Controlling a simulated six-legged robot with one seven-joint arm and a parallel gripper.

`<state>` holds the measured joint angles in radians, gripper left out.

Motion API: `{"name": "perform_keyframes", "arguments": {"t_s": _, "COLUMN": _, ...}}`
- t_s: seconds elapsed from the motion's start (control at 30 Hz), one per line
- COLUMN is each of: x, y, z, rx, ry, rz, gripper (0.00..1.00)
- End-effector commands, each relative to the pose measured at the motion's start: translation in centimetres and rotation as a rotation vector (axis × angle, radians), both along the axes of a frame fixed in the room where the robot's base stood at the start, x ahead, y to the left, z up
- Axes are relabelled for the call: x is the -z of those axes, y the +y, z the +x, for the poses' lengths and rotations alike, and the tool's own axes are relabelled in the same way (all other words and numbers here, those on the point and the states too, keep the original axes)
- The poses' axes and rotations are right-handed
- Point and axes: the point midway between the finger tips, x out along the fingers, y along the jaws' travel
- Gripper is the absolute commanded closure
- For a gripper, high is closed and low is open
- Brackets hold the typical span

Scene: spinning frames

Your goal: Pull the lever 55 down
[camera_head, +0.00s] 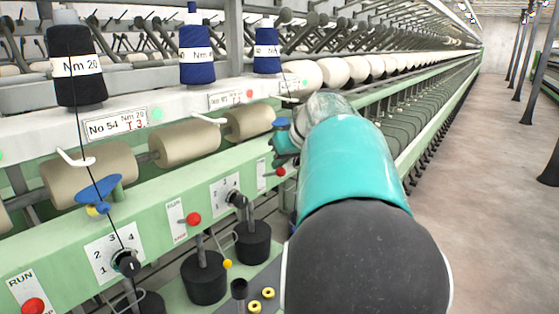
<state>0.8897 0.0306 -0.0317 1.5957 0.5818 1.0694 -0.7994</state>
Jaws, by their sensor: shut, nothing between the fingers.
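Several run/stop levers with red knobs line the green rail (145,213). One red knob (281,171) is beside a small white plate, just below my gripper (281,158). No number is readable on that lever. Another red knob (193,218) is nearer, by a RUN plate, and a third (33,305) is at the lower left. My gripper is small, dark and shut, with nothing in it. My teal and black arm hides part of it and the rail behind. I cannot tell whether it touches the knob.
A plate reading No 54 (115,125) is on the white upper rail; the plate to its right (232,98) is too small to read surely. Blue guides, tan rollers (188,143) and black spindles (204,277) crowd the frame. The aisle floor (470,200) on the right is clear.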

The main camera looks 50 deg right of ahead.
Motion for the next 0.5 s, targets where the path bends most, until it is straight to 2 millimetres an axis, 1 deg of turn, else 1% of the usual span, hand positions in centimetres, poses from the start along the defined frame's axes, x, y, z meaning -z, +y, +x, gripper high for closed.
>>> {"name": "perform_keyframes", "arguments": {"t_s": 0.27, "x": 0.9, "y": 0.0, "z": -0.8, "rx": 0.004, "ry": -0.129, "rz": 0.014, "gripper": 1.0}}
{"name": "perform_keyframes", "arguments": {"t_s": 0.5, "x": 2.3, "y": -0.1, "z": -1.7, "rx": 0.005, "ry": -0.326, "rz": 0.033, "gripper": 1.0}}
